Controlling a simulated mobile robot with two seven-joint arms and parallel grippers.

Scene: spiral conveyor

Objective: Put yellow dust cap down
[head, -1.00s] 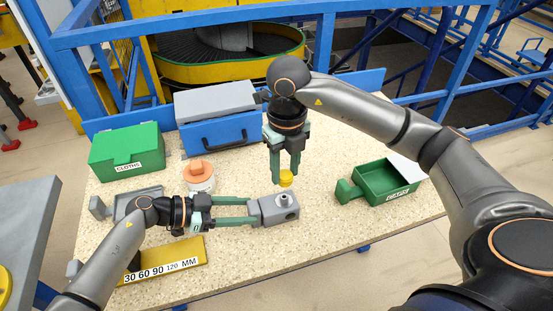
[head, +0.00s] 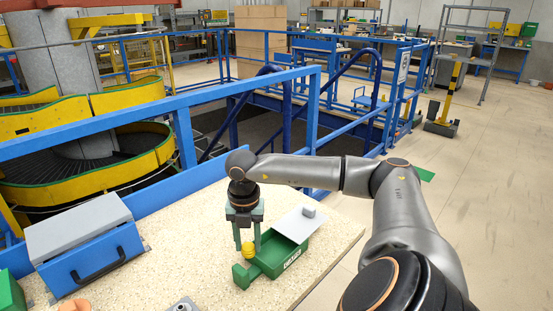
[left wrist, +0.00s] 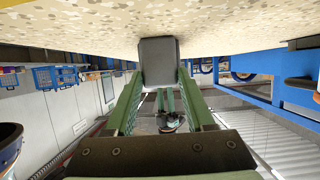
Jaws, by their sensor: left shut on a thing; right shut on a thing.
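The yellow dust cap (head: 248,251) is between the fingertips of my right gripper (head: 248,244), which points down and is shut on it. The cap shows at the left end of the green open box (head: 283,264); I cannot tell whether it is above the box or inside its rim. My left gripper (left wrist: 158,88) is shut on a grey block (left wrist: 158,58) in the left wrist view. In the head view, only the block's top fitting (head: 183,304) shows at the bottom edge; the left arm is out of that view.
The green box has its grey lid (head: 293,224) slid back to the right. A blue case with a grey lid (head: 85,245) stands at the left. A blue railing (head: 185,140) runs behind the table. The speckled tabletop (head: 190,245) between case and box is clear.

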